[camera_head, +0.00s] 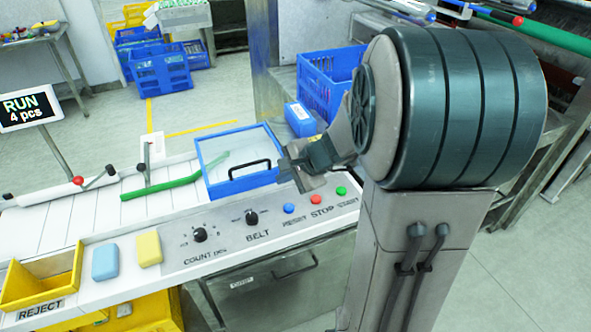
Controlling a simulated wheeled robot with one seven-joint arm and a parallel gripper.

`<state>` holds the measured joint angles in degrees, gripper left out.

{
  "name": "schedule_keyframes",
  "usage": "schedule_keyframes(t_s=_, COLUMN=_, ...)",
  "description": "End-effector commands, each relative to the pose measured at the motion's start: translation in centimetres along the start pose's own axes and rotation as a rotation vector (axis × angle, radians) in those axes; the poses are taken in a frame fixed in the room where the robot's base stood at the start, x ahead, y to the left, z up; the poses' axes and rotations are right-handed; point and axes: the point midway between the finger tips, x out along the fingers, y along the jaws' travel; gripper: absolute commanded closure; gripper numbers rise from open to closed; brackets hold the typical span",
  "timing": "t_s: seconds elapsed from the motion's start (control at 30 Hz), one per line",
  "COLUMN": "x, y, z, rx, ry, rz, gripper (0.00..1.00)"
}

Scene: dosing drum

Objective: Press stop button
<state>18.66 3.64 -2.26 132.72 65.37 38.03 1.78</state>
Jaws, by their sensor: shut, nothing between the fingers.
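The red stop button (316,200) sits on the grey control panel (262,249), above the printed word STOP. The blue reset button (289,208) is to its left and the green start button (341,190) to its right. My gripper (304,186) is shut and empty. In the picture it is just above the stop button, and I see no contact with it. The button is in clear view. The sign (27,107) at the left reads RUN with a piece count.
The panel also has a COUNT knob (200,235) and a BELT knob (252,217). A blue-framed clear cover (243,187) with a black handle stands behind them. Blue (105,262) and yellow (149,249) blocks lie beside the yellow REJECT bin (40,281).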

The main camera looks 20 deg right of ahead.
Motion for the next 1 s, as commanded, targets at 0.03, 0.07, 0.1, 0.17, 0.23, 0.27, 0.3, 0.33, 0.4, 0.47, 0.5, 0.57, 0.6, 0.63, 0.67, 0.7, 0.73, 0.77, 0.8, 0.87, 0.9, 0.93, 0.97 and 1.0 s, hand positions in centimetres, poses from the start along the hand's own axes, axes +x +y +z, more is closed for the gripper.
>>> schedule_keyframes(t_s=0.03, x=0.7, y=-0.2, z=-2.6, rx=0.127, ry=0.028, rz=-0.033, gripper=1.00)
schedule_keyframes(t_s=0.07, x=1.0, y=-0.4, z=-3.9, rx=0.195, ry=0.044, rz=-0.055, gripper=1.00)
schedule_keyframes(t_s=0.1, x=1.4, y=-0.5, z=-5.7, rx=0.283, ry=0.068, rz=-0.083, gripper=1.00)
schedule_keyframes(t_s=0.17, x=1.8, y=-0.4, z=-8.2, rx=0.399, ry=0.100, rz=-0.120, gripper=1.00)
schedule_keyframes(t_s=0.23, x=2.2, y=0.0, z=-10.6, rx=0.513, ry=0.133, rz=-0.155, gripper=1.00)
schedule_keyframes(t_s=0.27, x=2.4, y=0.2, z=-11.5, rx=0.553, ry=0.145, rz=-0.167, gripper=1.00)
schedule_keyframes(t_s=0.3, x=2.5, y=0.3, z=-12.5, rx=0.598, ry=0.160, rz=-0.181, gripper=1.00)
schedule_keyframes(t_s=0.33, x=2.6, y=0.5, z=-13.1, rx=0.627, ry=0.170, rz=-0.190, gripper=1.00)
schedule_keyframes(t_s=0.4, x=2.7, y=0.8, z=-14.2, rx=0.675, ry=0.185, rz=-0.205, gripper=1.00)
schedule_keyframes(t_s=0.47, x=2.8, y=1.0, z=-14.6, rx=0.699, ry=0.192, rz=-0.212, gripper=1.00)
schedule_keyframes(t_s=0.5, x=2.8, y=1.0, z=-14.8, rx=0.706, ry=0.195, rz=-0.215, gripper=1.00)
schedule_keyframes(t_s=0.57, x=2.8, y=1.0, z=-14.9, rx=0.710, ry=0.196, rz=-0.217, gripper=1.00)
schedule_keyframes(t_s=0.6, x=2.8, y=1.0, z=-14.9, rx=0.710, ry=0.196, rz=-0.217, gripper=1.00)
schedule_keyframes(t_s=0.63, x=2.8, y=1.0, z=-14.8, rx=0.710, ry=0.196, rz=-0.217, gripper=1.00)
schedule_keyframes(t_s=0.67, x=2.8, y=1.0, z=-14.8, rx=0.709, ry=0.196, rz=-0.217, gripper=1.00)
schedule_keyframes(t_s=0.7, x=2.8, y=1.0, z=-14.8, rx=0.709, ry=0.196, rz=-0.217, gripper=1.00)
schedule_keyframes(t_s=0.73, x=2.8, y=1.0, z=-14.8, rx=0.708, ry=0.195, rz=-0.217, gripper=1.00)
schedule_keyframes(t_s=0.77, x=2.8, y=1.0, z=-14.8, rx=0.708, ry=0.195, rz=-0.216, gripper=1.00)
schedule_keyframes(t_s=0.8, x=2.8, y=1.0, z=-14.8, rx=0.708, ry=0.195, rz=-0.216, gripper=1.00)
schedule_keyframes(t_s=0.87, x=2.8, y=1.0, z=-14.8, rx=0.707, ry=0.195, rz=-0.216, gripper=1.00)
schedule_keyframes(t_s=0.9, x=2.9, y=1.1, z=-14.8, rx=0.707, ry=0.195, rz=-0.216, gripper=1.00)
schedule_keyframes(t_s=0.93, x=3.0, y=1.2, z=-14.9, rx=0.707, ry=0.195, rz=-0.216, gripper=1.00)
schedule_keyframes(t_s=0.97, x=3.1, y=1.3, z=-14.9, rx=0.707, ry=0.195, rz=-0.216, gripper=1.00)
schedule_keyframes(t_s=1.0, x=3.3, y=1.4, z=-14.9, rx=0.708, ry=0.195, rz=-0.216, gripper=1.00)
